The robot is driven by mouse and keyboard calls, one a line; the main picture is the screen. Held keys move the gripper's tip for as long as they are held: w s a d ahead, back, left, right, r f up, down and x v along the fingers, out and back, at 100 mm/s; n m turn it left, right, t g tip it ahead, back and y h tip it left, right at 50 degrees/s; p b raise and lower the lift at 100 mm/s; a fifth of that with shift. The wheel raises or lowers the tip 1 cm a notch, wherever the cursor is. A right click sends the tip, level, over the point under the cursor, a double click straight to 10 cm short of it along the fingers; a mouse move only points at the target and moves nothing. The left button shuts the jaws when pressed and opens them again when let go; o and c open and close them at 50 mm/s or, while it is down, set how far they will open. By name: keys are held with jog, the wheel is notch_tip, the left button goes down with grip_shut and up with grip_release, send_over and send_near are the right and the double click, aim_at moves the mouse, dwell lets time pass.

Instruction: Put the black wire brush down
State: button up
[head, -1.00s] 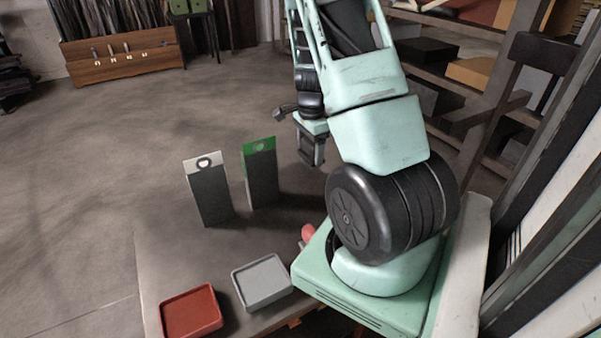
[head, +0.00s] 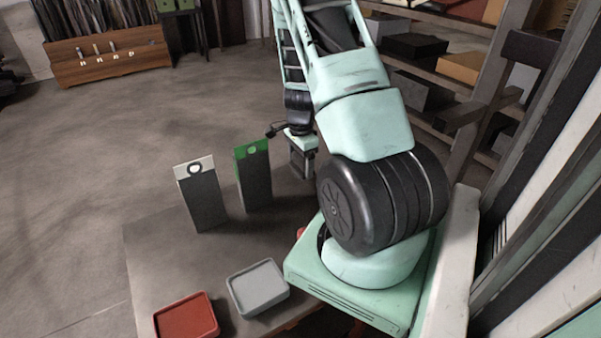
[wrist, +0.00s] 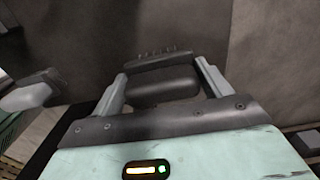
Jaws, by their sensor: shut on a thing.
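My gripper (wrist: 165,80) is shut on the black wire brush (wrist: 160,60), a dark block between the two grey fingers with short bristles along its far edge. In the head view my gripper (head: 301,163) hangs to the right of the green-topped panel, near the table's far edge. The brush is too small and dark to make out there. Plain grey-brown surface shows beyond the brush in the wrist view; I cannot tell how far below the brush it lies.
The table (head: 150,262) carries a red tray (head: 186,318), a grey tray (head: 258,287), a white-topped dark panel (head: 202,196) and a green-topped dark panel (head: 253,177), both upright. A shelf rack (head: 430,65) stands behind my arm. The table's left part is clear.

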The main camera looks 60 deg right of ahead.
aim_at(301, 171)
jog(key=shift+f+p, duration=0.35)
jog(key=shift+f, duration=1.65)
jog(key=o, duration=0.9)
